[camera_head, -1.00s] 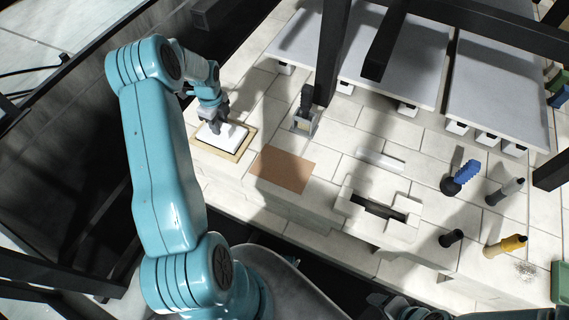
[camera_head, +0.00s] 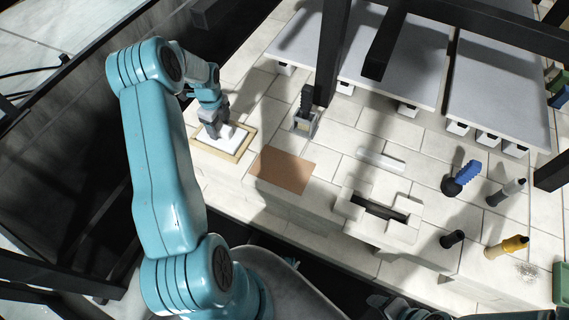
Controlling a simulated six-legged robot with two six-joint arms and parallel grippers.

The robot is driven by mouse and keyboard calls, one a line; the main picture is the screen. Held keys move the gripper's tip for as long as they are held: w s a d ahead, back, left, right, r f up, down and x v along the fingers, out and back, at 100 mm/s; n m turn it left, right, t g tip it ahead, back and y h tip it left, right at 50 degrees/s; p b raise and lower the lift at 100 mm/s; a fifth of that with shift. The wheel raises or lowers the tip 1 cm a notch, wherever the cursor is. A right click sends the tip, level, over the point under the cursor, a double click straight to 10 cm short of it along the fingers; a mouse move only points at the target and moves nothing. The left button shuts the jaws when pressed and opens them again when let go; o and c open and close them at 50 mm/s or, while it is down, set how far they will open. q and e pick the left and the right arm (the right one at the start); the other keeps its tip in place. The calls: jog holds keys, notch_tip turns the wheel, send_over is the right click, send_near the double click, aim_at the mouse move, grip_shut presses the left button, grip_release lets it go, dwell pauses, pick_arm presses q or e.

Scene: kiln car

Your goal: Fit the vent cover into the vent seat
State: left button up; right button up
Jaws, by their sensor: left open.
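A white slab, which looks like the vent cover (camera_head: 234,138), lies in a shallow tan-rimmed tray (camera_head: 239,157) at the left of the pale brick deck. My left gripper (camera_head: 213,133) is open, pointing down over the slab's left part. Its fingers hide part of the slab, and I cannot tell whether they touch it. The vent seat (camera_head: 352,208) looks to be the white raised block frame around a dark slot, right of centre. Nothing covers the slot.
A brown mat (camera_head: 282,171) lies between tray and seat. A small grey holder with a black-handled tool (camera_head: 304,112) stands behind it. A blue brush (camera_head: 461,177) and a yellow bottle (camera_head: 507,246) stand right. A black post (camera_head: 332,50) and grey shelves (camera_head: 400,60) block the back.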

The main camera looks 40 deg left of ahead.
pick_arm(q)
jog(key=shift+r, duration=0.15)
jog(key=shift+r+p, duration=2.65)
jog(key=shift+r, duration=1.25)
notch_tip(320, 180, up, 16)
jog(key=shift+r, duration=0.15)
jog(key=shift+s, duration=0.1)
